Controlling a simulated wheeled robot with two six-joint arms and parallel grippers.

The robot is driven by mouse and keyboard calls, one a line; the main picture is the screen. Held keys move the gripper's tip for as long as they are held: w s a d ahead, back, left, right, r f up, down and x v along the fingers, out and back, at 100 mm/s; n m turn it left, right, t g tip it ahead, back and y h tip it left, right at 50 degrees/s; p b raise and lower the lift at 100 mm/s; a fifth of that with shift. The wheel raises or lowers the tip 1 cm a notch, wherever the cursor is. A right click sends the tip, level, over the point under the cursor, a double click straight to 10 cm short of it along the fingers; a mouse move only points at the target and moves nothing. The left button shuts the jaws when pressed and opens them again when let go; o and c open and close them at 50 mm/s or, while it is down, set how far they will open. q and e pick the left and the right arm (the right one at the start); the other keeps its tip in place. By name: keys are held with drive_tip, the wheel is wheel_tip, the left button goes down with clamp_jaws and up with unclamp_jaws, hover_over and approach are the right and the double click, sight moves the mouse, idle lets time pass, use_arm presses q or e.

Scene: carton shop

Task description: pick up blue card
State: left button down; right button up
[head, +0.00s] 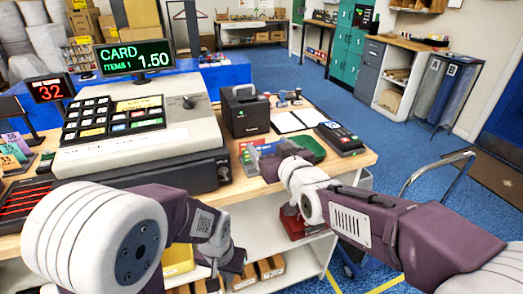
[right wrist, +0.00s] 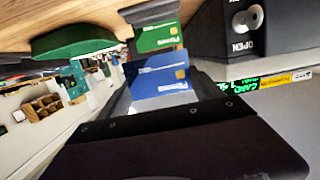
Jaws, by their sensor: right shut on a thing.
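The blue card (right wrist: 160,83) with a gold chip is large in the right wrist view, at my right gripper (right wrist: 165,98). The gripper is shut on it; the far edge of the card stands clear of the fingers. A green card (right wrist: 158,37) stands just beyond it in the right wrist view. In the head view my right gripper (head: 268,158) is at the front of the counter, beside the card holder, and its fingertips are small and partly hidden. My left gripper (head: 228,262) hangs low in front of the counter; its fingers cannot be made out.
A black printer (head: 244,110) stands behind the cards. A card terminal (head: 340,138) and a green dish (head: 308,148) lie to the right. A metal rail (head: 437,167) stands on the floor.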

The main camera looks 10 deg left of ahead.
drive_tip(key=s+d+r+p, duration=0.1)
drive_tip(key=s+d+r, duration=0.3)
drive_tip(key=s+d, duration=0.1)
drive_tip(key=shift+s+d+r, duration=0.15)
drive_tip(key=shift+d+r, duration=0.1)
drive_tip(key=shift+d, duration=0.15)
drive_tip(key=o, duration=0.6)
drive_tip(key=shift+c, duration=0.6)
